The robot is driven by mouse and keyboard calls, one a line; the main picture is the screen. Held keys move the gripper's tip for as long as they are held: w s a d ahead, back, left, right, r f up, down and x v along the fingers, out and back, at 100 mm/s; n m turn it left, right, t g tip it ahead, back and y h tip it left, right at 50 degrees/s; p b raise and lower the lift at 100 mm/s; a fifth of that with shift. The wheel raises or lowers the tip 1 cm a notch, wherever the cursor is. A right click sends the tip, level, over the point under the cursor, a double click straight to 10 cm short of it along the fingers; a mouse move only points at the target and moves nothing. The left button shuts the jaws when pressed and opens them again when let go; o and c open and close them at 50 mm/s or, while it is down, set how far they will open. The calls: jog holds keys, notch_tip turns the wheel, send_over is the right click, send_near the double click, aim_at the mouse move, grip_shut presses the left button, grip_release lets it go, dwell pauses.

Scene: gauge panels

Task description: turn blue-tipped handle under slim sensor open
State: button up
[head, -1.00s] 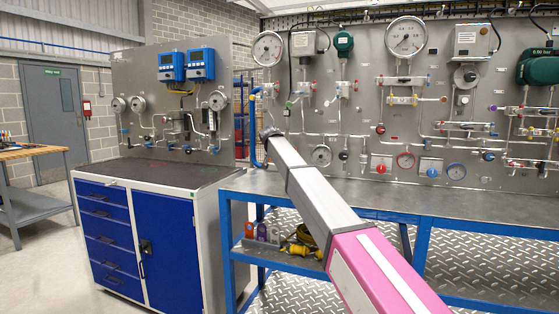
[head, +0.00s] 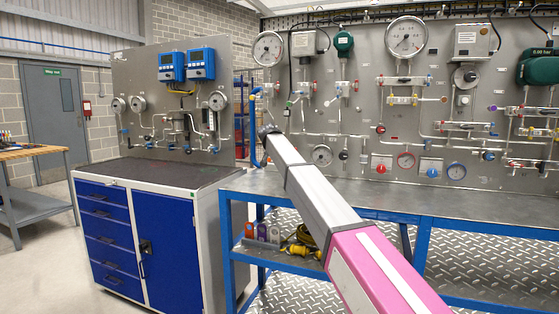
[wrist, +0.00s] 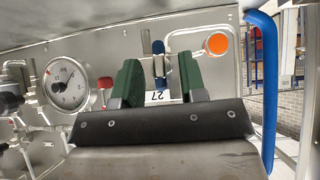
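In the wrist view, a handle with a blue tip (wrist: 158,47) stands against the grey panel, between the two green fingers of my gripper (wrist: 159,80). The fingers are apart, with a visible gap on each side of the handle. The handle's lower part and mount are partly hidden by the gripper body. A label reading 27 shows upside down behind the fingers. In the head view, my arm reaches to the left end of the long panel and hides the gripper and handle. I cannot make out which part is the slim sensor.
In the wrist view, a dial gauge (wrist: 66,84) lies left of the fingers, an orange round part (wrist: 217,43) to the upper right, and a thick blue pipe (wrist: 264,90) at the right. A steel bench (head: 400,195) runs below the panel in the head view.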

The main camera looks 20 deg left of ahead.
jog(key=v, duration=0.9)
